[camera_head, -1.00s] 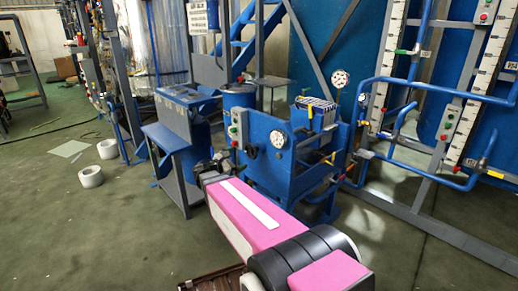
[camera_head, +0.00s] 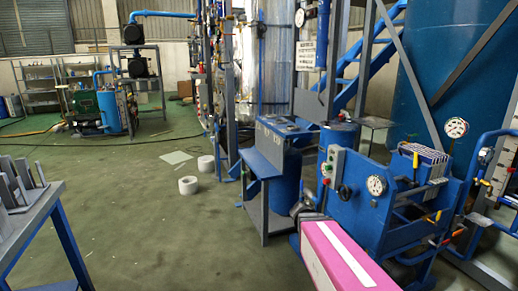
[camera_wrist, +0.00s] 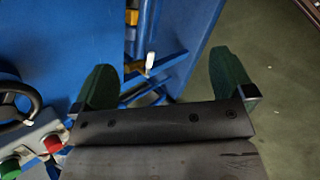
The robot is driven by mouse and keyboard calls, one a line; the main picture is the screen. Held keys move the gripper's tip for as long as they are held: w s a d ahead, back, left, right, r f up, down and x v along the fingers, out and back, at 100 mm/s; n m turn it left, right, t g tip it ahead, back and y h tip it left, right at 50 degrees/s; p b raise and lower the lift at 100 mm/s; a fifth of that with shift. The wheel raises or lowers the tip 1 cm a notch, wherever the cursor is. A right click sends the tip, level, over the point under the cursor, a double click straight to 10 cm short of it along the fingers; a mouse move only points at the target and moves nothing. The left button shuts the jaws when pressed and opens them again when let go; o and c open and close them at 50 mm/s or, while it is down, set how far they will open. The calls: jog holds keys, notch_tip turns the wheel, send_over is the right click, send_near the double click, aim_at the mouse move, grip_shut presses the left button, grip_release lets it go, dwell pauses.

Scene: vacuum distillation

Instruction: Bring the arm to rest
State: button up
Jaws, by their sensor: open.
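In the head view my pink and white arm reaches forward from the lower right. My gripper, at its far end, is dark and small there, close to the front left of a blue machine (camera_head: 365,215). In the wrist view my gripper (camera_wrist: 165,90) is open, its two green-dark fingers spread wide with nothing between them. Beyond the fingers are a blue panel (camera_wrist: 75,35) and a valve handle with a white tip (camera_wrist: 150,62). Whether the fingers touch the machine cannot be told.
A control box (camera_head: 332,162) with buttons and a handwheel (camera_head: 344,193) sit close to my gripper. A blue table (camera_head: 268,150) stands to the left of the machine. A grey-topped bench (camera_head: 30,215) is at the left edge. White rolls (camera_head: 188,185) lie on the open green floor.

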jog(key=s+a+f+m+g+y, duration=0.1)
jog(key=s+a+f+m+y, duration=0.3)
jog(key=s+a+m+y, duration=0.2)
jog(key=a+m+y, duration=0.1)
jog(key=a+y, duration=0.1)
jog(key=a, duration=0.1)
jog(key=shift+s+f+m+y, duration=0.15)
jog(key=shift+s+m+y, duration=0.1)
jog(key=shift+m+y, duration=0.15)
